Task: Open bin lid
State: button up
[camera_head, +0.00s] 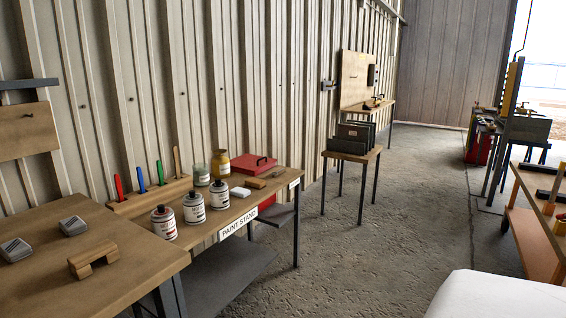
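A red box (251,168) with a flat red top and a small dark handle (263,160) sits at the far end of the paint stand table (240,209). Its top looks shut. It may be the bin with its lid, but I cannot tell for certain. No other clearly lidded bin shows. My gripper is not in this view, so its state and its place relative to the red box are hidden.
Several paint cans (193,208), a yellow jar (220,164) and a rack of upright handled tools (150,194) crowd the stand. A wooden table (60,240) adjoins at left. A small table (352,153) stands beyond. The middle concrete floor (390,235) is clear. An orange cart (535,240) is at right.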

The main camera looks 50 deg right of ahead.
aim_at(250, 163)
jog(key=z, duration=1.25)
jog(key=i, duration=0.1)
jog(key=i+l, duration=0.2)
jog(key=i, duration=0.35)
jog(key=i+l, duration=0.25)
jog(key=i, duration=0.3)
jog(key=i+l+z, duration=0.1)
jog(key=i, duration=0.45)
jog(key=i+l, duration=0.25)
jog(key=i, duration=0.3)
jog(key=i+l, duration=0.2)
jog(key=i, duration=0.4)
jog(key=i+l, duration=0.15)
jog(key=i, duration=0.4)
jog(key=l+z, duration=0.05)
